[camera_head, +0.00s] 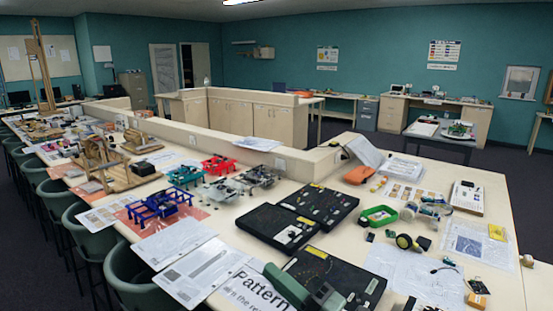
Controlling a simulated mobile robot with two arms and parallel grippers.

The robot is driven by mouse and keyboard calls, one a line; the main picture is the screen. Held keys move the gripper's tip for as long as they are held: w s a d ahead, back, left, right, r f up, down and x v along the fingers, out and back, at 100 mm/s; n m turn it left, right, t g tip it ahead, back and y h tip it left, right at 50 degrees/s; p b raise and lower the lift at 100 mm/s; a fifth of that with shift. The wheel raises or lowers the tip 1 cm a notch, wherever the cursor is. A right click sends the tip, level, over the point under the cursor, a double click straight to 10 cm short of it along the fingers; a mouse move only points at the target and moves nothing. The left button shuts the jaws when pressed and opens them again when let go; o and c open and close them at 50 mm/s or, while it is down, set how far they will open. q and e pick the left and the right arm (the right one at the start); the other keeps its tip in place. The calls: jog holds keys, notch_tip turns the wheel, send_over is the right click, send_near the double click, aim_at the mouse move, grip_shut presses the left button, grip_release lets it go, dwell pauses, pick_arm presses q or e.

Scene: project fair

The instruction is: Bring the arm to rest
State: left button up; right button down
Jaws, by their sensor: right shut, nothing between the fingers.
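My right gripper (410,304) shows only as a small dark part at the bottom edge, right of the middle. Its fingers are shut with nothing between them. Most of it and its arm are cut off by the frame. My left gripper is not in view. A green handset-like device (288,286) with a grey-green body lies left of the right gripper, at the bottom edge. White sheets (400,268) lie just beyond the right gripper. I cannot tell whether the gripper touches the table.
The long pale table (297,180) is crowded. Black boards (271,229), a blue frame model (160,205), a green tray (379,216) and a wheeled device (405,242) lie on it. Green chairs (128,272) line its left side. Dark floor (540,200) is free at right.

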jog(key=w+d+f+m+t+h, duration=0.1)
jog(key=d+f+m+t+h, duration=0.2)
jog(key=d+m+h, duration=0.5)
jog(key=d+f+m+t+h, duration=0.2)
jog(key=d+f+m+h, duration=0.3)
jog(key=m, duration=0.4)
jog(key=s+d+f+m+g+h, duration=0.4)
jog(key=s+d+f+m+g, duration=0.1)
jog(key=d+f, duration=0.25)
jog(key=s+f+m+g, duration=0.2)
jog(key=s+f+g, duration=0.4)
jog(key=s, duration=0.5)
jog(key=s+f+m+g, duration=0.2)
jog(key=s+f+g, duration=0.2)
jog(key=s+f, duration=0.5)
jog(key=s+f+g+b, duration=0.1)
jog(key=s+f+b, duration=0.1)
jog(key=f, duration=1.3)
jog(key=s+f+g+b, duration=0.1)
jog(key=s+f+b, duration=0.15)
jog(key=f, duration=1.15)
jog(key=s+d+f+b, duration=0.2)
jog(key=s+d+f, duration=0.1)
jog(key=s+f, duration=1.3)
notch_tip(320, 180, down, 3)
jog(key=shift+s+r+n+g+b, duration=0.15)
jog(key=shift+s+n+g+b, duration=0.15)
jog(key=shift+s+g, duration=0.1)
